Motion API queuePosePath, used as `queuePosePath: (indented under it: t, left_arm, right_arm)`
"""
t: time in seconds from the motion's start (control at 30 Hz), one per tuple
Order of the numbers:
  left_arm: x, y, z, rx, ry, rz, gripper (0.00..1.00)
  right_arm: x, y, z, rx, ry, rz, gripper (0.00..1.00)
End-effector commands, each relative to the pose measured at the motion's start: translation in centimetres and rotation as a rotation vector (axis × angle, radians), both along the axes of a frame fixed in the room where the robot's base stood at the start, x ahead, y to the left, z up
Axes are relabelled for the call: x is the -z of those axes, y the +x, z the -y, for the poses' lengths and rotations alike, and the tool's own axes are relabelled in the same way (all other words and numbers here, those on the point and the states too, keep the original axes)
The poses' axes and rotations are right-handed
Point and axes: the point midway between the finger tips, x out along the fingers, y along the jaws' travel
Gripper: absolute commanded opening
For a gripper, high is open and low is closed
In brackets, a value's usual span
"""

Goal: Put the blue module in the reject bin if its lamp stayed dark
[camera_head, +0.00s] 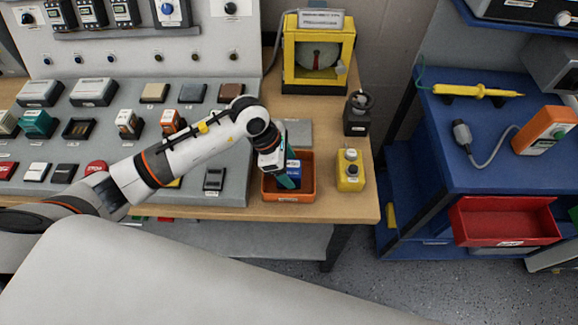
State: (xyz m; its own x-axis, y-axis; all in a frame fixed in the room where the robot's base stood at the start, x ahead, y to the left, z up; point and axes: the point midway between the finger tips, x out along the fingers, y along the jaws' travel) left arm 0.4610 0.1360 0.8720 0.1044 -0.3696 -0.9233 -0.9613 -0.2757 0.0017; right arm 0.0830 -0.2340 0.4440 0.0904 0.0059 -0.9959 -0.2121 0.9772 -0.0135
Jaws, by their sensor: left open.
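A blue module (294,171) is in a small orange bin (289,197) near the front right of the wooden bench. My left arm reaches in from the left, and my left gripper (284,181) points down into this bin, close beside the module. The gripper is open; its teal fingers partly cover the module. I cannot tell whether they touch it. The bin's label is too small to read, and no lamp on the module can be made out. My right gripper is not in view.
A yellow button box (350,171) stands right of the orange bin, with a dark holder (357,113) behind it. A yellow-framed device (318,55) stands at the back. A red bin (505,221) is on the blue cart (450,150). The grey panel (225,185) left is crowded with modules.

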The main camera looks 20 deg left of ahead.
Motion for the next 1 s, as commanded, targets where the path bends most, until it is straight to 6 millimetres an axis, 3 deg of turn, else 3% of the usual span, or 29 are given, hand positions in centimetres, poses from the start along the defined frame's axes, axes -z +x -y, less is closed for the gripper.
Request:
queuePosePath:
  t: [0.3,0.5,0.7,1.0]
  left_arm:
    - [-6.1,-0.6,-2.7,0.0,0.004,0.007,0.71]
    - [-9.0,-1.0,-3.7,0.0,0.003,0.002,0.71]
    - [-10.1,-1.2,-4.1,0.001,0.001,0.001,0.71]
    - [-10.1,-1.2,-4.1,0.0,0.001,0.001,0.71]
  right_arm:
    - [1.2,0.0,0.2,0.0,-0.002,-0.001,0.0]
    - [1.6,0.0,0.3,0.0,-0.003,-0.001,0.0]
    - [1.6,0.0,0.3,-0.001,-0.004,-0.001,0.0]
    - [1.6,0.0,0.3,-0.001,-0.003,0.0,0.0]
